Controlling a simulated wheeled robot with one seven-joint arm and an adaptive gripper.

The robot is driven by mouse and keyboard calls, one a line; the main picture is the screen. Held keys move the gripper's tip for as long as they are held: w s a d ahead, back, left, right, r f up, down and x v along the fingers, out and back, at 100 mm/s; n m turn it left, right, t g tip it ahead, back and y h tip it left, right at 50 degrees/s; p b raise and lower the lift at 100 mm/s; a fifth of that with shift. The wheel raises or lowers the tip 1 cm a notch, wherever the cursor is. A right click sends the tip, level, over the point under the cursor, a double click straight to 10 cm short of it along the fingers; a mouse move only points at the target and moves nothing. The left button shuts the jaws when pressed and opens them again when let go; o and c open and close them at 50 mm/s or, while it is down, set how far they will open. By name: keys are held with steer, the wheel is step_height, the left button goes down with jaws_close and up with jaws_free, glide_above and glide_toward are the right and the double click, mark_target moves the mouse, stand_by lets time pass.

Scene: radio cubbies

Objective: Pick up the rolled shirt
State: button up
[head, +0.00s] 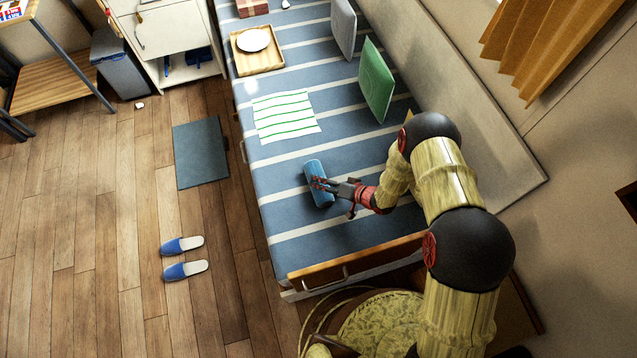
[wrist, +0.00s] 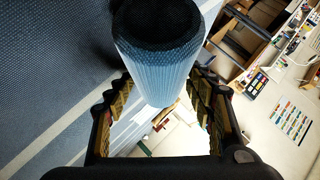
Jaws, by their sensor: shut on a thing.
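The rolled shirt (head: 315,169) is a blue roll over the near part of the striped bed (head: 290,205). My gripper (head: 323,184) reaches it from the right and is shut on its middle. In the wrist view the shirt (wrist: 160,60) stands between the two fingers of my gripper (wrist: 158,92), with its dark round end toward the top. The fingers hide part of the roll in the head view. I cannot tell whether the shirt touches the bed or is slightly above it.
A striped cloth (head: 285,116), a wooden tray (head: 258,60) with a white plate and a green cushion (head: 376,80) lie farther up the bed. The wooden footboard (head: 355,262) is near my arm. Blue slippers (head: 184,270) and a mat (head: 200,152) are on the floor.

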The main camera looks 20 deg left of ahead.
steer(key=c, duration=0.5)
steer(key=shift+o, duration=0.2)
steer(key=shift+r, duration=0.1)
